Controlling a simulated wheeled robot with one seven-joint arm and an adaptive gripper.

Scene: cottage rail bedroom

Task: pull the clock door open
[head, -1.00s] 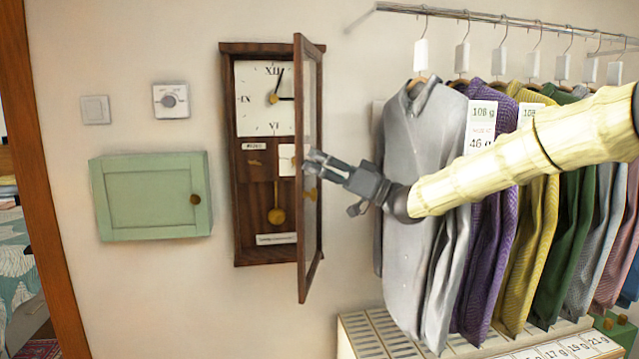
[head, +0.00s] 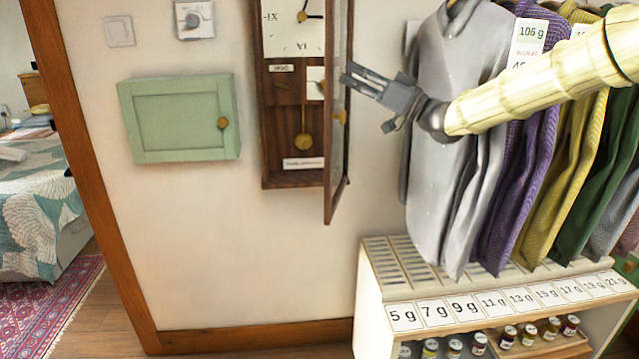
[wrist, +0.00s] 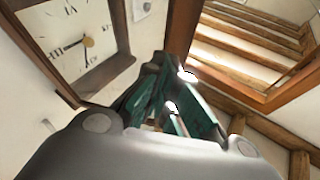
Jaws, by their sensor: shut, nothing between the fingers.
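The wall clock (head: 284,110) is a tall dark wooden case with a white dial (head: 293,35) and a brass pendulum (head: 303,140). Its glazed door (head: 338,130) is hinged on the right and stands open, swung well out from the case. My gripper (head: 346,74) is at the door's edge in the head view, fingers pointing left; I cannot tell whether it touches the door. It is shut and empty.
A green wall cabinet (head: 180,118), a thermostat (head: 194,20) and a switch (head: 120,31) are left of the clock. Hanging shirts (head: 450,110) crowd my arm on the right. A shelf unit (head: 375,322) with weight labels and jars stands below.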

